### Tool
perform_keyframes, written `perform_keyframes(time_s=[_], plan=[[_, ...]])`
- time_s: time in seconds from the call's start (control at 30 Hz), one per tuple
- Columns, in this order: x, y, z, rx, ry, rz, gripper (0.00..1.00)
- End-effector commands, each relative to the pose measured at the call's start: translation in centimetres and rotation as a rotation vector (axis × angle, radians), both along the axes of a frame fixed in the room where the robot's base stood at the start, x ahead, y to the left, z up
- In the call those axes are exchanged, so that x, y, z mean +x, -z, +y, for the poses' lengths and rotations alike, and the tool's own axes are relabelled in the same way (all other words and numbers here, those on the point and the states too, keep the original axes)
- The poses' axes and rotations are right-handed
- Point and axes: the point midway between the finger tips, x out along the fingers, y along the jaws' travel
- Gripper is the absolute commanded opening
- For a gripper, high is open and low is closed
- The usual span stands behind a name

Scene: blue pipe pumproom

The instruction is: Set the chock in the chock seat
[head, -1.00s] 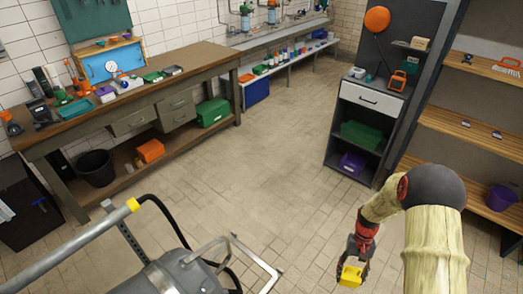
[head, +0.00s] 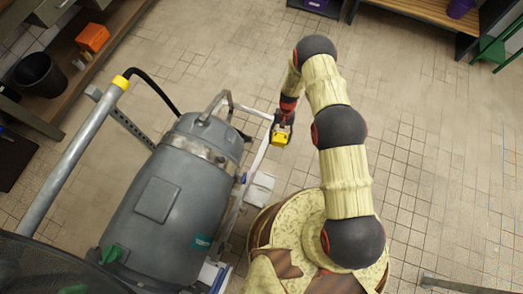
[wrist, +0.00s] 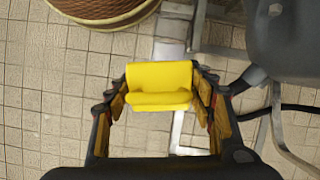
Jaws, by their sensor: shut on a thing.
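The yellow chock (head: 279,139) is between the fingers of my gripper (head: 282,126), beside the pale metal frame to the right of the grey tank. In the wrist view the chock (wrist: 159,76) fills the gap between the two fingers of my gripper (wrist: 162,98), its long side running across from finger to finger. My gripper is shut on it and holds it above the tiled floor. I cannot make out the chock seat for certain. A pale block (head: 259,188) on the frame, below the chock in the head view, could be part of it.
The grey tank (head: 170,190) and its pale frame (head: 254,160) stand left of my gripper. A grey pipe (head: 75,165) with a yellow collar slants at the left. A workbench with a black bin (head: 38,76) is at upper left.

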Motion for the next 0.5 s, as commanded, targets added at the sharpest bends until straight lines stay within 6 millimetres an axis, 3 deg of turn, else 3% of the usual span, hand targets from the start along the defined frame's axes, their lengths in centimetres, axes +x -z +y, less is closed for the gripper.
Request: perform_keyframes(time_s=[0.03, 0.2, 0.4, 0.5], plan=[[-0.7, 3.2, 0.6, -0.001, 0.014, 0.005, 0.1], [-2.5, 11.2, 2.2, -0.006, 0.068, 0.008, 0.1], [-5.2, 19.7, 3.6, -0.021, 0.13, 0.008, 0.1], [-6.4, 22.8, 4.0, -0.027, 0.153, 0.009, 0.1]])
